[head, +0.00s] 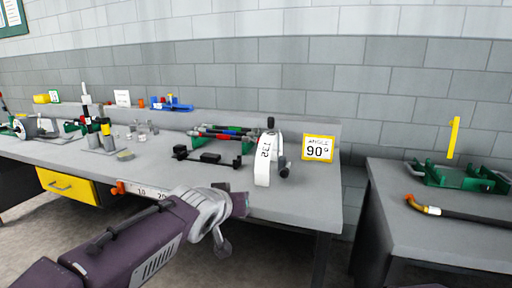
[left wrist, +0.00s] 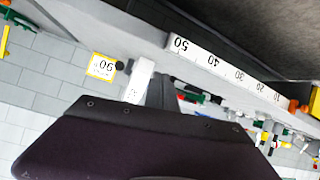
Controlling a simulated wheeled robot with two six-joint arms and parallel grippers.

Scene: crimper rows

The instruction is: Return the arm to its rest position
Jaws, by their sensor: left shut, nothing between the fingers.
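My left arm, purple with a grey wrist, reaches in from the lower left of the head view, in front of the long grey workbench (head: 300,205). My left gripper (head: 223,244) shows only in part at the arm's end, beside the bench's front edge. It is shut and holds nothing. In the left wrist view a dark purple part of my arm fills the lower middle and hides much of the bench. My right gripper is out of view.
A white crimper dial marked 132 (head: 263,162) stands near the bench's right end, beside a yellow-framed 90° sign (head: 317,148). A ruler (left wrist: 225,68) runs along the front edge. A bent tube (head: 455,212) and green fixture (head: 455,177) lie on the right table (head: 390,200).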

